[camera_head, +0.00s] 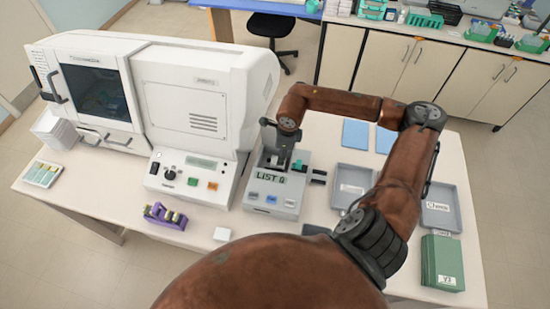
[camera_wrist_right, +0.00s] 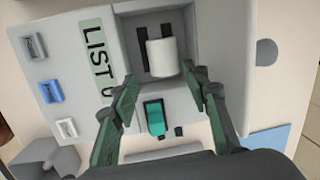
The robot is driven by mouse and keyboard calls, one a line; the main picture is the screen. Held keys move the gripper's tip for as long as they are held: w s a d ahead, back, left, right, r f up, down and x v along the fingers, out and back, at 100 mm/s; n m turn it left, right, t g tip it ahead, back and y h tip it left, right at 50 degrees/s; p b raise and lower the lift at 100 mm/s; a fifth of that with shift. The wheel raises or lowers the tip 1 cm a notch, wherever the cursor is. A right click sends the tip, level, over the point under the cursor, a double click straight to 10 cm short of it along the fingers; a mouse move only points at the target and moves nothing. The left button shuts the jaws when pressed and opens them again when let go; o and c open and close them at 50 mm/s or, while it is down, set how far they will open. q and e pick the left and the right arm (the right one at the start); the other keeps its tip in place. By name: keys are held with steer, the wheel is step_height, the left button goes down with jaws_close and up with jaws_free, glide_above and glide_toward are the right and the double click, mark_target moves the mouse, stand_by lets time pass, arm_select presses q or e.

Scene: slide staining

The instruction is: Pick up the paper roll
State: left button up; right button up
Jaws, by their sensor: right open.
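The paper roll (camera_wrist_right: 162,58) is a short white cylinder. In the right wrist view it sits in the square recess of a grey printer-like device (camera_head: 272,192), whose display reads "LIST 0". In the head view the roll is mostly hidden by my right gripper (camera_head: 280,148). In the wrist view my right gripper (camera_wrist_right: 150,80) is open, with one finger on each side of the area just in front of the roll. The fingers appear apart from the roll, and nothing is between them. My left gripper is not in view.
A large white machine (camera_head: 170,85) stands left of the device. Grey trays (camera_head: 441,217), blue sheets (camera_head: 356,133) and a green box (camera_head: 443,263) are on the right.

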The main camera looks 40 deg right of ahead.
steer(key=f, duration=0.2)
steer(key=shift+w+d+f+p, duration=0.2)
steer(key=shift+w+f+p, duration=0.1)
steer(key=shift+f, duration=0.05)
steer(key=shift+w+f+p, duration=0.2)
steer(key=shift+f+p, duration=0.15)
steer(key=shift+f, duration=0.5)
steer(key=shift+w+f+p, duration=0.25)
steer(key=shift+f+p, duration=0.1)
steer(key=shift+f, duration=0.55)
steer(key=shift+w+f+p, duration=0.2)
steer(key=shift+f+p, duration=0.15)
steer(key=shift+f, duration=0.5)
steer(key=shift+c, duration=0.6)
steer(key=c, duration=0.8)
steer(key=shift+r, duration=0.1)
steer(key=shift+c, duration=0.4)
